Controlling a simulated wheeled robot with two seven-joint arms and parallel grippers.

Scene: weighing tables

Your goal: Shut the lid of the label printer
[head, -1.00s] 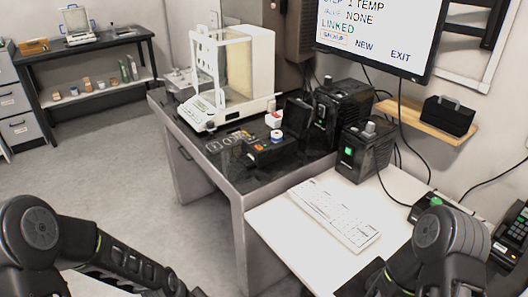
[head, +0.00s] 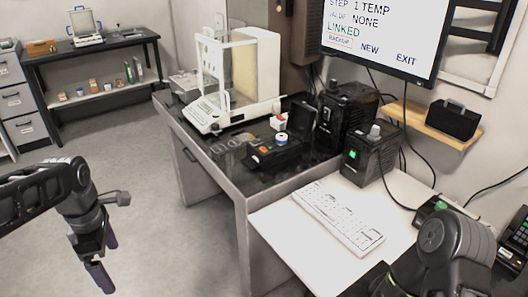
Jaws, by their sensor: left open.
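The label printer (head: 272,156) is a low black box with an orange button, on the dark-topped table. A small white and blue roll (head: 281,139) sits at its top. Its black lid (head: 301,119) stands up at the back right of it, open. My left gripper (head: 104,262) is at the lower left, over the floor, pointing down. It is open and empty, well apart from the printer. My right arm shows at the bottom right, but its gripper is out of view.
A glass-sided balance (head: 242,75) stands left of the printer. Two black boxes (head: 345,113) (head: 370,153) stand to its right. A white keyboard (head: 338,216) lies on the white table (head: 283,238) in front. A monitor (head: 385,38) hangs above. The floor at left is clear.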

